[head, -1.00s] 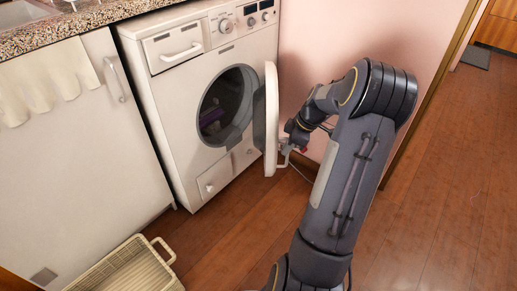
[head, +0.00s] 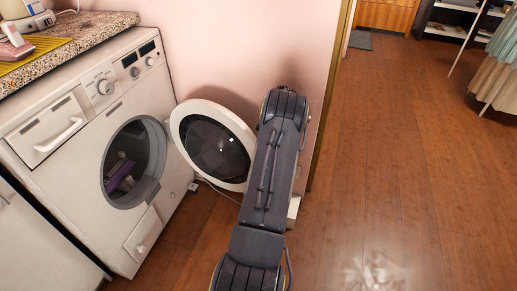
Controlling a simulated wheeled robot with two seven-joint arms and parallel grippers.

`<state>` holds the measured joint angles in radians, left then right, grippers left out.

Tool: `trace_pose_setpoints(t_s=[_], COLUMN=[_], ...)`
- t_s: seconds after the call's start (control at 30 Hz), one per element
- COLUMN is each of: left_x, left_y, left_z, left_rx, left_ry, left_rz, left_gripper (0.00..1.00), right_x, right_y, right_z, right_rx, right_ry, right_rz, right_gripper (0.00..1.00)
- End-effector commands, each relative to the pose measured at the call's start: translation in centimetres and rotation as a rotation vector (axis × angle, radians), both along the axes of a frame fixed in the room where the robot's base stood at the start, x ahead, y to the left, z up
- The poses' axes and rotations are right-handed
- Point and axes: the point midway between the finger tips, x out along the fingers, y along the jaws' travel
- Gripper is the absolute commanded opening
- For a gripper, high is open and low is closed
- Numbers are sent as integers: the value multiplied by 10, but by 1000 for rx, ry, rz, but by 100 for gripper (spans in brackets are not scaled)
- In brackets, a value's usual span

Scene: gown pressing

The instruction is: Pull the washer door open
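The white washer (head: 90,130) stands at the left. Its round door (head: 212,143), with a white rim and dark glass, is swung wide open on the right side of the porthole. The drum opening (head: 133,165) is uncovered, and something purple (head: 122,178) lies inside. My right arm comes up from the bottom middle and covers the door's right edge. My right gripper is hidden behind this arm, so its hold on the door cannot be seen. My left gripper is out of the picture.
A speckled counter (head: 95,30) runs above the washer, with a yellow mat (head: 30,52) and an iron-like object (head: 14,45) on it. The pink wall (head: 250,50) is close behind the door. Wooden floor (head: 400,170) is clear at the right.

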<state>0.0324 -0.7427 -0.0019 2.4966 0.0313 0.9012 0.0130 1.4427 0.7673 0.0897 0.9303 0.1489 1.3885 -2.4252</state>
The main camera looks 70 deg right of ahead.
Motion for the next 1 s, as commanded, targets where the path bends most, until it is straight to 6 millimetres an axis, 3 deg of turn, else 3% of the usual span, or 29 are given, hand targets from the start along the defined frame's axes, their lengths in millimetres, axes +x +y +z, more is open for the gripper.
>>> trace_pose_setpoints(t_s=[0.5,0.53,0.7,1.0], left_x=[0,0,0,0], left_y=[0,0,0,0], left_z=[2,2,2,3], left_rx=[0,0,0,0], left_ry=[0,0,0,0], left_rz=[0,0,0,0], left_gripper=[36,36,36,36], right_x=[-2,-2,-1,-1], right_y=[-1,-1,-1,-1], right_z=[-2,-2,-1,1], right_rx=[0,0,0,0], right_ry=[5,5,3,2], right_rz=[-5,-4,-3,-3], right_gripper=[0,12,33,33])
